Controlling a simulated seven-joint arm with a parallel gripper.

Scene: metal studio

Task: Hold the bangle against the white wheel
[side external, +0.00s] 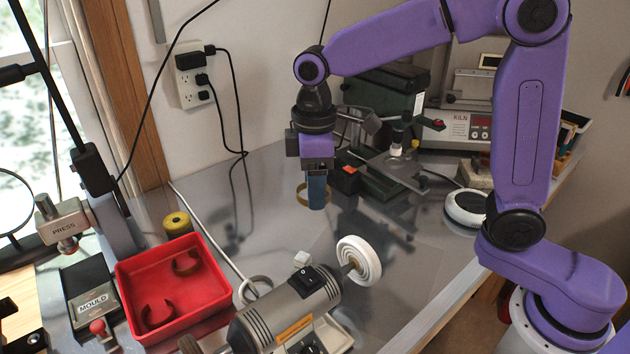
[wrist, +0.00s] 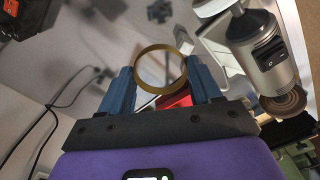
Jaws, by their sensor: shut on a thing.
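The bangle is a thin brass-coloured ring (side external: 302,194). My gripper (side external: 317,200) is shut on it, with the blue fingers pointing down above the grey bench. In the wrist view the bangle (wrist: 157,47) sits between my two blue fingertips (wrist: 159,70), its open circle facing the camera. The white wheel (side external: 360,262) is on the right end of the grey polishing motor (side external: 290,308), nearer the side camera than my gripper. The bangle is apart from the wheel. In the wrist view a white rounded part (wrist: 210,5), probably this wheel, is cut off at the top edge.
A red tray (side external: 150,280) with dark cuff-like pieces stands left of the motor. A brown wheel (wrist: 290,103) is on the motor's other end. A green machine (side external: 385,95) and a kiln (side external: 465,125) stand behind my gripper. A white round device (side external: 464,207) sits at right.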

